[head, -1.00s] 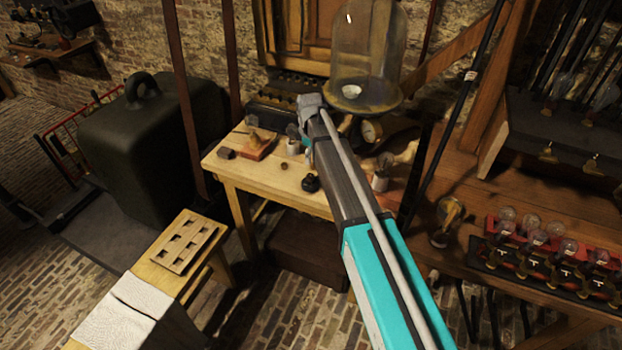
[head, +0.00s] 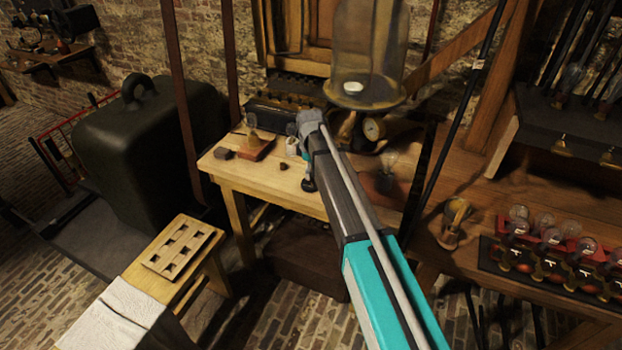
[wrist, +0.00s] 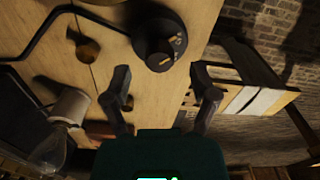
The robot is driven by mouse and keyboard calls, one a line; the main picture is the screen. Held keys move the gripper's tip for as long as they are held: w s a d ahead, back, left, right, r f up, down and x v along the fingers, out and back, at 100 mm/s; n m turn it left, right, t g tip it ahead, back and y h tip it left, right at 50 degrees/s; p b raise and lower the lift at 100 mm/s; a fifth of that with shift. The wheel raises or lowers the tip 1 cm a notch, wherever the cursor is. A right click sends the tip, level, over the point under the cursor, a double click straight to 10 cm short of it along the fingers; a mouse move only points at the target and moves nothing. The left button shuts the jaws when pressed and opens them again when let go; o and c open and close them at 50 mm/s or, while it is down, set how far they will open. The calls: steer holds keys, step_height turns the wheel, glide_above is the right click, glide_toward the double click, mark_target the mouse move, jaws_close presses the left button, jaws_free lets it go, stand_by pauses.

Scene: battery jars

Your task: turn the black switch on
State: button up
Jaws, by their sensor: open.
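The black switch (wrist: 158,40) is a round black piece on the light wooden table, with a raised knob and small brass-coloured parts. In the wrist view it lies just beyond my fingertips, near the middle line between them. In the head view the switch (head: 308,185) shows only partly beside my arm. My gripper (wrist: 161,77) is open, with its two dark fingers apart and nothing between them. I see no contact with the switch.
A black bent rod (wrist: 60,17) runs to the switch's left in the wrist view. A brown knob (wrist: 88,50) and a glass bulb (wrist: 60,125) are nearby. A glass bell jar (head: 367,45) stands behind my arm. The wooden table's (head: 265,185) front left is mostly clear.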

steer(key=shift+f+b, duration=0.6)
steer(key=shift+f, duration=0.3)
jaws_close()
